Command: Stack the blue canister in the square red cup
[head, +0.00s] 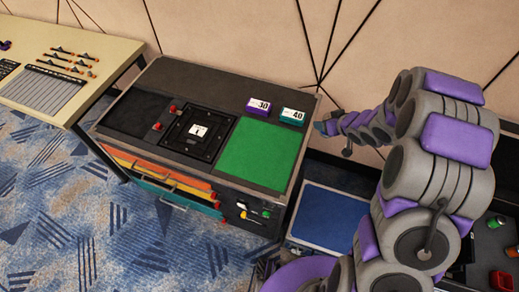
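A small red, box-like thing (503,281) sits on the dark surface at the lower right edge; it may be the square red cup. I make out no blue canister; my arm covers much of that area. My arm, grey with purple pads, rises at the right and bends left toward the back.
The dark cabinet (213,81) has a green panel (260,154), purple and teal number blocks, and partly open coloured drawers. A blue panel (329,217) lies right of it. A green can (496,222) stands at the right. A beige desk (106,48) is at left; the carpet in front is clear.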

